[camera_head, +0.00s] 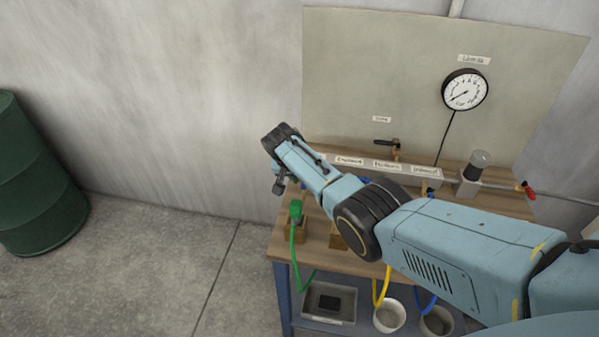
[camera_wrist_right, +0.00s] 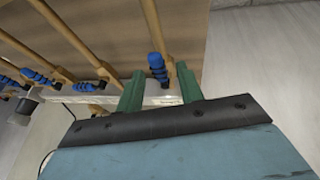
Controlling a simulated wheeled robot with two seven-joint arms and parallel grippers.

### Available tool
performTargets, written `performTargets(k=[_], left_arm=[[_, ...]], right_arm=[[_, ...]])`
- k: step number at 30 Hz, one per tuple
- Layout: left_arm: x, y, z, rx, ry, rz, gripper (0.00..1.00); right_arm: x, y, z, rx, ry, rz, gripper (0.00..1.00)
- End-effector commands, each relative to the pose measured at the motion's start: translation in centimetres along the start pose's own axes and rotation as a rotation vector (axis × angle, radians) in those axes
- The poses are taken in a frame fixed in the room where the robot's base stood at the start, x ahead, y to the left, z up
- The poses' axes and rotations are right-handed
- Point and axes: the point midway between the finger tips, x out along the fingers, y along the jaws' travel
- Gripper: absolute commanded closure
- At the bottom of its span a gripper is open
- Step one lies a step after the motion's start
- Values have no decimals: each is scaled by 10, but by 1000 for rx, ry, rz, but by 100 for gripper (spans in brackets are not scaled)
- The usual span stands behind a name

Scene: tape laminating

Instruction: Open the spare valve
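My right gripper (camera_wrist_right: 160,72) shows in the right wrist view with its two green fingers apart. A blue-handled valve lever (camera_wrist_right: 157,66) stands between them, with a gap visible on each side. The lever is at the end of a pale manifold bar (camera_wrist_right: 108,101) with brass pipes. In the head view my right arm reaches in from the right, and the gripper (camera_head: 279,187) hangs by the manifold's (camera_head: 405,180) left end, which the arm hides. The manifold labels are too small to read, so I cannot tell which marks the spare valve. My left gripper is not in view.
Several more blue levers (camera_wrist_right: 36,77) line the manifold. A black-handled valve (camera_head: 385,143), a gauge (camera_head: 465,90) and a red handle (camera_head: 529,191) are behind my arm. Green (camera_head: 293,255), yellow and blue hoses hang at the bench (camera_head: 285,246). A green barrel (camera_head: 38,185) stands far left.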

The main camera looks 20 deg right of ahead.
Motion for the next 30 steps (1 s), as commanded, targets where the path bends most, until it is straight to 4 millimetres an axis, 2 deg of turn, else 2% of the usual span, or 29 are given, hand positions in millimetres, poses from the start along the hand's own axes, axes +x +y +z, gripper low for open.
performTargets(k=[5, 12, 21, 25, 30], left_arm=[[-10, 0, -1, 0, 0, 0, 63], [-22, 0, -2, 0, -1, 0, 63], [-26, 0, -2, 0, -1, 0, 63], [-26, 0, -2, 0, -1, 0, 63], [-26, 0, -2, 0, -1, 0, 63]], right_arm=[[-18, 0, -1, 0, 1, -2, 63], [-61, 0, -1, 0, 2, -4, 63], [-114, -1, 0, 0, 1, -3, 63], [-127, -1, 0, 0, 0, -2, 63], [-133, 0, 1, 0, -1, -1, 63]])
